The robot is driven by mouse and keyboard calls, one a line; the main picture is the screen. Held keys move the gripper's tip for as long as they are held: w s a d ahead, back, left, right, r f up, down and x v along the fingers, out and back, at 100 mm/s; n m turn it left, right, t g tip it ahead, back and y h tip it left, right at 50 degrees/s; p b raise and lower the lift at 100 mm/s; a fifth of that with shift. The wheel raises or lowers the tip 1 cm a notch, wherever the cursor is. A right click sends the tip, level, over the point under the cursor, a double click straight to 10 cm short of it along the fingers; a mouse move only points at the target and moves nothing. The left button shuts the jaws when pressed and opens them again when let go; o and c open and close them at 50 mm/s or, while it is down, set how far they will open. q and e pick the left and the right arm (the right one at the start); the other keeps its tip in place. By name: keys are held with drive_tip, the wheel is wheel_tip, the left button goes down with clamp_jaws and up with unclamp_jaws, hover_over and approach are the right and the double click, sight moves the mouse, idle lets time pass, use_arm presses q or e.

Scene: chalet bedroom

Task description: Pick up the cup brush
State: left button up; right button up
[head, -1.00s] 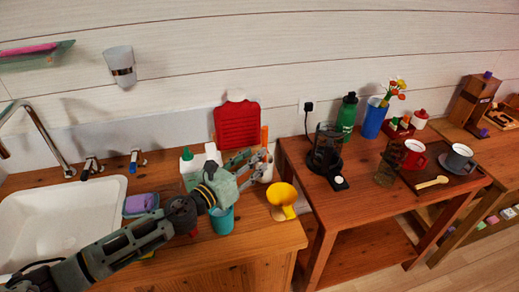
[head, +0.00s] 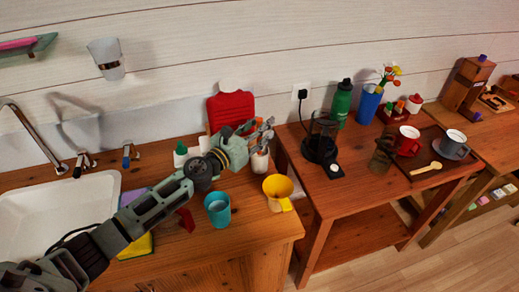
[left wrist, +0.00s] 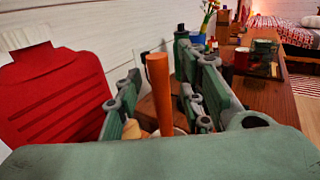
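An upright orange handle (left wrist: 158,92), which looks like the cup brush's, stands between the two fingers of my left gripper (left wrist: 168,72) in the left wrist view. The fingers are apart, one on each side of it, with gaps showing. In the head view my left gripper (head: 257,133) is over the white holder (head: 260,162) at the back right of the sink counter. There the fingers largely hide the handle. The brush's lower end is hidden. My right gripper is not in view.
A red board (head: 230,114) leans on the wall just left of the gripper. A yellow cup (head: 278,191) and a teal cup (head: 217,208) stand in front. White bottles are close behind the wrist. A side table (head: 345,195) with a black coffee maker (head: 320,147) stands to the right.

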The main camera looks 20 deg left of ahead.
use_arm(q)
clamp_jaws()
idle(0.3)
idle(0.3)
